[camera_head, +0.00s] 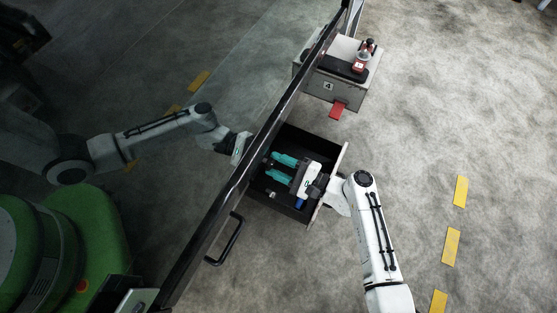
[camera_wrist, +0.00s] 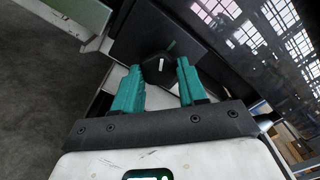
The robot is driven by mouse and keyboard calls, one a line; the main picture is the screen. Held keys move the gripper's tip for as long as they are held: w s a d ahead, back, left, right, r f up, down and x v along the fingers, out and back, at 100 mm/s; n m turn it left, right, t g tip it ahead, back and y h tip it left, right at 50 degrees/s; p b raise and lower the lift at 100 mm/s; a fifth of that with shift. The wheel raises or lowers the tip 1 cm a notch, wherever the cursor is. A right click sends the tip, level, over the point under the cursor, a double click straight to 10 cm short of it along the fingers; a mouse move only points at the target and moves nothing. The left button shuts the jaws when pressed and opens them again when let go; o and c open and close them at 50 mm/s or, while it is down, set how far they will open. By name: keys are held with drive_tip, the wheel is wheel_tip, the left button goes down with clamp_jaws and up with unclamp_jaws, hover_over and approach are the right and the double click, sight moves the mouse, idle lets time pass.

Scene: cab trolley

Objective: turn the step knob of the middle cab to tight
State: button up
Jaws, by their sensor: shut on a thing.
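My gripper (camera_head: 269,166) reaches with its two teal fingers over a dark open-topped box (camera_head: 335,173) beside a slanted black frame. In the wrist view, my gripper (camera_wrist: 159,68) has a black knob (camera_wrist: 158,66) between its fingertips and is shut on it. The knob carries a short white mark on its face, nearly upright in that picture. The knob is hidden in the head view. I cannot read any step labels or the word tight, and cannot tell which cab this is.
A grey unit marked 4 (camera_head: 318,86) with a red tab (camera_head: 338,109) stands farther back. The long black frame (camera_head: 215,205) runs close along my gripper's left and has a black handle (camera_head: 226,241). Floor to the right is open, with yellow strips (camera_head: 461,191).

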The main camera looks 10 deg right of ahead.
drive_tip(key=m+p, duration=0.3)
drive_tip(key=m, duration=0.2)
drive_tip(key=shift+f+m, duration=0.1)
drive_tip(key=shift+m, duration=0.2)
idle(0.4)
drive_tip(key=o, duration=1.1)
drive_tip(key=shift+c, duration=0.2)
drive_tip(key=p+v, duration=0.1)
drive_tip(key=v, duration=0.9)
drive_tip(key=shift+s+d, duration=0.25)
drive_tip(key=shift+d, duration=0.1)
